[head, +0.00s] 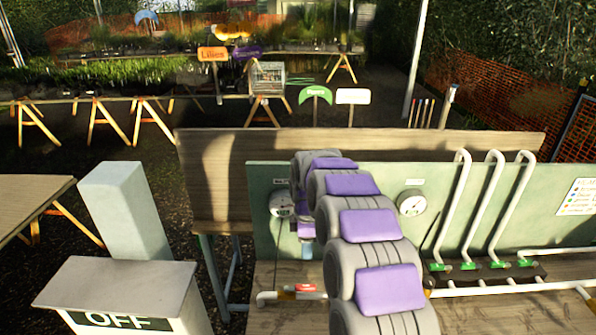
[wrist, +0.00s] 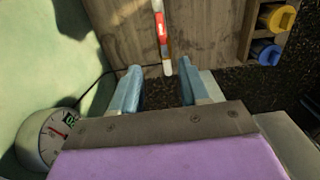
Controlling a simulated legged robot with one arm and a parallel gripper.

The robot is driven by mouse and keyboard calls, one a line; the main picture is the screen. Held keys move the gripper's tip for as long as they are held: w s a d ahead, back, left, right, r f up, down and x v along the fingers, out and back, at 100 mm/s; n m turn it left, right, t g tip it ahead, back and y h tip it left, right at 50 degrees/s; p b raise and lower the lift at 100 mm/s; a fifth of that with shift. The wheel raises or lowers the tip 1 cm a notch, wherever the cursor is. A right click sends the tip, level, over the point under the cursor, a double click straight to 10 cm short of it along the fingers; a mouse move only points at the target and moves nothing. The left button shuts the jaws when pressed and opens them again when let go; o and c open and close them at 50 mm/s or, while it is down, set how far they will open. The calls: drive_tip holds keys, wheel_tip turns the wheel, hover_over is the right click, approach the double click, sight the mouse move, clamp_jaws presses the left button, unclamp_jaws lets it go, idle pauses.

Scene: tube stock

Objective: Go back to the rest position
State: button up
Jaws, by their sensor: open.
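My gripper (wrist: 160,88) is open and empty in the wrist view, with its two blue fingers apart. Past the fingertips, a thin white rod with a red part (wrist: 161,30) lies on the wooden bench, apart from the fingers. In the head view my arm reaches forward over the bench, and my gripper (head: 306,250) is partly hidden beside the arm, low in front of the green panel (head: 262,185). The red and white piece (head: 306,288) lies on the bench below it. A round gauge (wrist: 45,138) is left of my gripper in the wrist view.
Bent white pipes (head: 455,205) stand right of my arm, with green fittings at their feet. Another gauge (head: 411,204) is on the panel. A grey box marked OFF (head: 120,290) stands front left. Yellow (wrist: 277,18) and blue (wrist: 265,53) round ends sit in a wooden rack.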

drive_tip(key=s+d+r+m+g+b, duration=0.1)
drive_tip(key=s+d+r+m+b, duration=0.2)
drive_tip(key=s, duration=0.8)
drive_tip(key=s+d+r+m, duration=0.35)
drive_tip(key=s+m, duration=0.25)
drive_tip(key=s, duration=0.6)
drive_tip(key=s+d+f+m+b, duration=0.1)
drive_tip(key=s+m, duration=0.3)
drive_tip(key=s, duration=0.7)
drive_tip(key=s+d+f+m+b, duration=0.1)
drive_tip(key=s+m, duration=0.3)
drive_tip(key=s, duration=0.8)
drive_tip(key=shift+d+f+m+g+b, duration=0.3)
drive_tip(key=shift+d+f+m+g, duration=0.1)
drive_tip(key=shift+d+f, duration=0.3)
drive_tip(key=shift+w+d, duration=0.1)
drive_tip(key=shift+d, duration=0.05)
